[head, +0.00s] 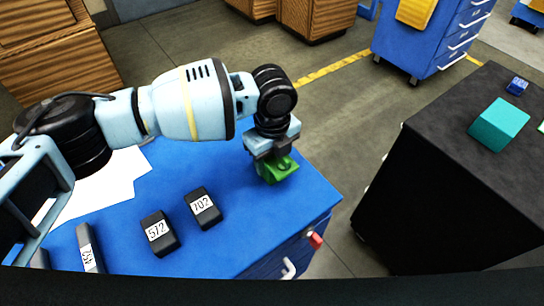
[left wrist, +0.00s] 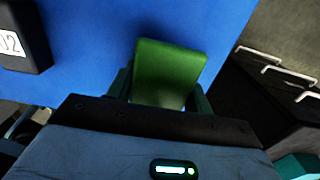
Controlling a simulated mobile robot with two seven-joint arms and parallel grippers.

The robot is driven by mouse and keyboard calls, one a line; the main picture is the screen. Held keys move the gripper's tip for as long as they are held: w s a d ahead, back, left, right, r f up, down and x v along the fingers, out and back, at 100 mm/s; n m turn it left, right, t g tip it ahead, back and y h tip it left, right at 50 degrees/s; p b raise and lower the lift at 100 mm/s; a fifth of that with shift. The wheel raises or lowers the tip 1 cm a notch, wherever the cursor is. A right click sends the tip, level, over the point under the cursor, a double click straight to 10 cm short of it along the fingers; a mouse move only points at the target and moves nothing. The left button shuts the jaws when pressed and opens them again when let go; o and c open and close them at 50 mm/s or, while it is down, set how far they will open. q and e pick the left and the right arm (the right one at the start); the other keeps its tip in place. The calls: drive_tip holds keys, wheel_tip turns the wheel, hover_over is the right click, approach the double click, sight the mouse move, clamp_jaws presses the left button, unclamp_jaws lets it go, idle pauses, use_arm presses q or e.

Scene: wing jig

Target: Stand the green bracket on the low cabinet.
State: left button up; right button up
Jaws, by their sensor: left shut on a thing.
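The green bracket (head: 281,173) is at the right part of a low cabinet's blue top (head: 240,222). My left gripper (head: 271,153) comes down from above and is shut on the bracket. In the left wrist view the bracket (left wrist: 168,75) juts out from the gripper over the blue surface, near the cabinet's edge. I cannot tell whether its underside touches the top. The gripper hides part of the bracket. My right gripper is in neither view.
Dark blocks labelled 702 (head: 203,208) and 572 (head: 158,234) stand on the blue top, left of the bracket. White sheets (head: 115,185) lie at the left. A black-topped cabinet (head: 465,165) at the right carries a teal block (head: 499,125). Floor separates the two cabinets.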

use_arm(q)
drive_tip(key=o, duration=1.3)
drive_tip(key=shift+f, duration=0.1)
wheel_tip(320, 180, up, 12)
drive_tip(key=shift+r, duration=0.15)
